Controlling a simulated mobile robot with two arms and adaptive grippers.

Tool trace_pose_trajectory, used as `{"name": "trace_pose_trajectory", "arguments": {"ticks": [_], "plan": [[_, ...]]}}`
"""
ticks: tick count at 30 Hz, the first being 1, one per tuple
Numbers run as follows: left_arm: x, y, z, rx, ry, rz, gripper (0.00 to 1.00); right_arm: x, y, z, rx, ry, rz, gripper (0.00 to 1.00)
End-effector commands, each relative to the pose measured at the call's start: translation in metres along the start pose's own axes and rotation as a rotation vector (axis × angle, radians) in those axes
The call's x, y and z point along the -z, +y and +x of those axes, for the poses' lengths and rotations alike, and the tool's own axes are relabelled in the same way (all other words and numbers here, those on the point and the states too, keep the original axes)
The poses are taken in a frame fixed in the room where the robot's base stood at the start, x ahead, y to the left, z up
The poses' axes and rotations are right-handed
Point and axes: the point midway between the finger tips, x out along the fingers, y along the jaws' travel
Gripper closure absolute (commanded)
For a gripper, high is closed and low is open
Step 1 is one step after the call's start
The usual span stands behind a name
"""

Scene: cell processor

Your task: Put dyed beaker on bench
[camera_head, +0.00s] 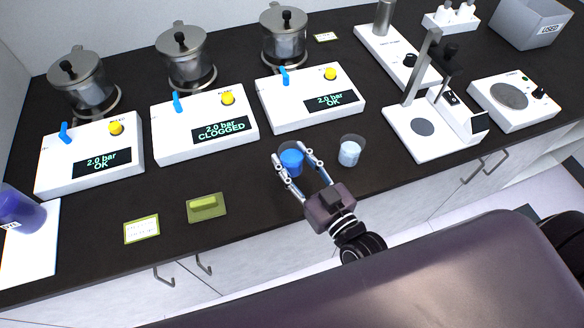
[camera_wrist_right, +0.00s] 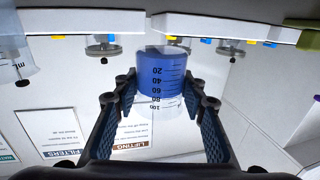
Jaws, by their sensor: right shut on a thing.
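The dyed beaker (camera_head: 291,163) holds blue liquid and is near the front edge of the black bench (camera_head: 265,200). My right gripper (camera_head: 300,160) is shut on it, with one finger on each side. In the right wrist view the beaker (camera_wrist_right: 165,75) shows its printed scale between the two fingers (camera_wrist_right: 162,95). I cannot tell whether its base touches the bench. A second beaker (camera_head: 350,150) with pale contents stands on the bench just right of my gripper, apart from it. My left gripper is not in view.
Three white pressure units (camera_head: 205,150) with metal pots stand behind; the middle one reads CLOGGED. A green pad (camera_head: 207,207) and a small card (camera_head: 141,230) lie left of my gripper. A stirrer stand (camera_head: 425,145) is at right. The bench front between pad and gripper is clear.

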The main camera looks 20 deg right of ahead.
Motion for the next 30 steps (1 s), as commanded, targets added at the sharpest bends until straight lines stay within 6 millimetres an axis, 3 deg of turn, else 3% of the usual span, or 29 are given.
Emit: {"name": "trace_pose_trajectory", "arguments": {"ticks": [12,24,25,30], "plan": [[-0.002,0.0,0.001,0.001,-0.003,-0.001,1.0,-0.043,0.0,0.0,0.001,0.001,-0.001,1.0],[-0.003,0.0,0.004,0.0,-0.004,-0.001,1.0,-0.048,0.0,0.0,0.0,0.002,0.0,1.0],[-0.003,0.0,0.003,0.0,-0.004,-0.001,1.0,-0.047,0.0,0.0,0.0,0.001,0.0,0.58],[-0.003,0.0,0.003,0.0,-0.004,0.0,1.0,-0.047,0.0,0.0,0.0,0.001,0.0,0.44]]}}
